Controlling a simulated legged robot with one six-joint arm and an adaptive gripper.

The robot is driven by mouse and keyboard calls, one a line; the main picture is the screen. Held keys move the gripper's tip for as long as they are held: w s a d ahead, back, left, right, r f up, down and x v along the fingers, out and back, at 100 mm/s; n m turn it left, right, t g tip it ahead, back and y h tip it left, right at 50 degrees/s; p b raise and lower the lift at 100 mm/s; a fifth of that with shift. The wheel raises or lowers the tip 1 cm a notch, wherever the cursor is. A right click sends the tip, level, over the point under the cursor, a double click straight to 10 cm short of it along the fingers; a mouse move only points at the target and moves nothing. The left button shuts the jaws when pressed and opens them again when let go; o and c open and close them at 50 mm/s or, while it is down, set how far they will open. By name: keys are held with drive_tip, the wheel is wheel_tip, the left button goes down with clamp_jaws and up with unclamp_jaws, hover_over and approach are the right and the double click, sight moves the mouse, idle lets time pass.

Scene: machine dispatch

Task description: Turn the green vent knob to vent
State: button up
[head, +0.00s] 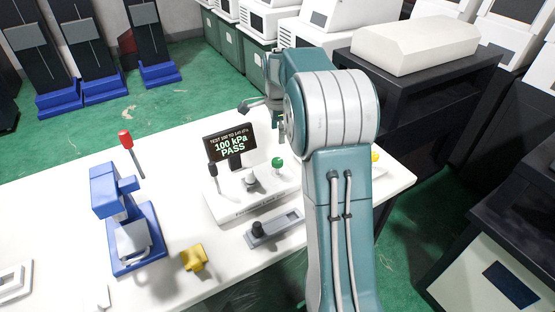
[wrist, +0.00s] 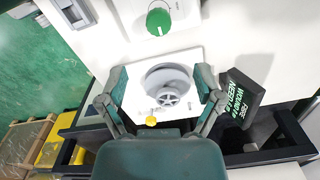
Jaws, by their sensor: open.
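The green vent knob (head: 277,163) stands on the white test station (head: 246,207), partly beside my arm in the head view. In the wrist view the green knob (wrist: 158,20) is round, with a white mark on its face, near the top edge. My gripper (wrist: 161,80) is open and empty, and its fingers are apart from the knob. Between the fingers in view is a grey round cup (wrist: 168,82) on a white base.
A black lever (head: 213,176) and a grey fitting (head: 250,181) are on the station. A grey tray (head: 274,229), yellow part (head: 194,257) and blue press (head: 127,225) stand nearby. A dark screen (wrist: 240,97) stands close to the right finger. The table's left side has free room.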

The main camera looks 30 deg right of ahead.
sight(278, 160)
wheel_tip(278, 160, down, 11)
drive_tip(key=shift+r, duration=0.15)
idle(0.4)
drive_tip(key=c, duration=1.2)
